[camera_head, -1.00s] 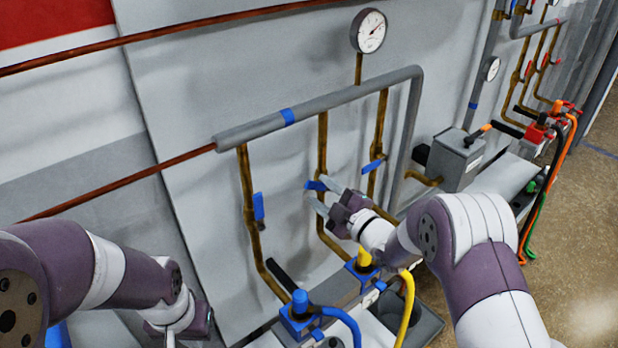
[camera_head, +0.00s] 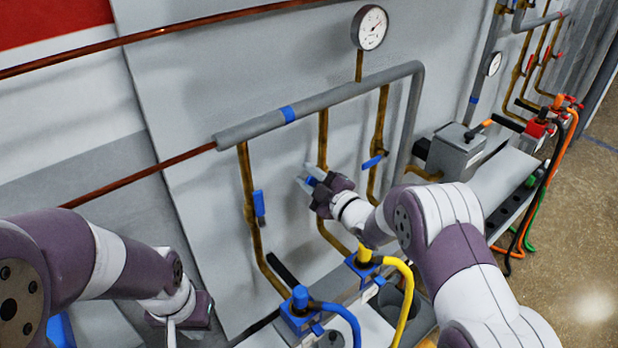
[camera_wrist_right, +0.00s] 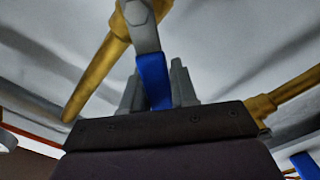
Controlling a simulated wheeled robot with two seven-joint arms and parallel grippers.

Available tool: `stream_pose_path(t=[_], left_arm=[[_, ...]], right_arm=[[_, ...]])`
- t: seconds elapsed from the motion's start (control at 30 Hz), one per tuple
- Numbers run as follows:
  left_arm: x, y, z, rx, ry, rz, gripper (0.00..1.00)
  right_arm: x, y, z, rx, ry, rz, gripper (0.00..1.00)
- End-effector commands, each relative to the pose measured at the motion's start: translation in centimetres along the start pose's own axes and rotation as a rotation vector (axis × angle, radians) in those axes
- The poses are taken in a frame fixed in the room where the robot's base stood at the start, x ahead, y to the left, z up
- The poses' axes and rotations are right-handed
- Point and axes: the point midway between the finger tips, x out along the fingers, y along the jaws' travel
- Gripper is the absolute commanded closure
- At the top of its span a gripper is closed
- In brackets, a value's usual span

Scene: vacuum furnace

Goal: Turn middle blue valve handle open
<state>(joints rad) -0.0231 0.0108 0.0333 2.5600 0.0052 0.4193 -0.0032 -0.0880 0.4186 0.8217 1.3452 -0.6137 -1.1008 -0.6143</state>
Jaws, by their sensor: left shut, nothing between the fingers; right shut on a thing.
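The middle blue valve handle (camera_head: 310,181) is on the middle brass pipe (camera_head: 322,140) under the grey manifold. It is mostly hidden by my right gripper (camera_head: 307,175), which is shut on it. In the right wrist view the blue handle (camera_wrist_right: 153,80) runs from a grey valve end (camera_wrist_right: 138,14) down between the grey fingers of the gripper (camera_wrist_right: 158,88). The brass pipe also crosses this view. My left gripper (camera_head: 171,335) is at the lower left, away from the valves, with its fingers partly cut off by the frame edge.
A left blue handle (camera_head: 259,203) hangs down its pipe, and a right blue handle (camera_head: 372,162) sits tilted. A pressure gauge (camera_head: 370,27) is above. Below are a blue hose fitting (camera_head: 300,300) and a yellow hose (camera_head: 408,290). A grey box (camera_head: 457,150) stands at right.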

Motion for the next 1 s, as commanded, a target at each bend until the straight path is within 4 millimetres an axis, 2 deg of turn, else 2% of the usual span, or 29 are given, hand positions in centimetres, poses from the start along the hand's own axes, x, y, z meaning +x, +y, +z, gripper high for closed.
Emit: stream_pose_path(t=[0.2,0.47,0.5,0.57,1.0], left_arm=[[0.8,0.0,0.1,0.000,0.000,0.000,1.00],[0.7,0.0,0.1,0.000,0.000,0.000,1.00],[0.7,0.0,0.1,0.000,0.000,0.000,1.00],[0.7,0.0,0.1,0.000,0.000,0.000,1.00],[0.4,0.0,0.1,0.000,0.000,0.000,1.00]], right_arm=[[0.0,1.3,0.2,0.198,0.001,-0.001,1.00],[0.0,1.4,0.1,0.218,0.001,-0.002,1.00],[0.0,1.4,0.1,0.218,0.002,-0.002,0.69],[0.0,1.4,0.1,0.218,0.001,-0.001,0.51],[0.0,1.2,0.0,0.170,0.001,-0.001,0.51]])
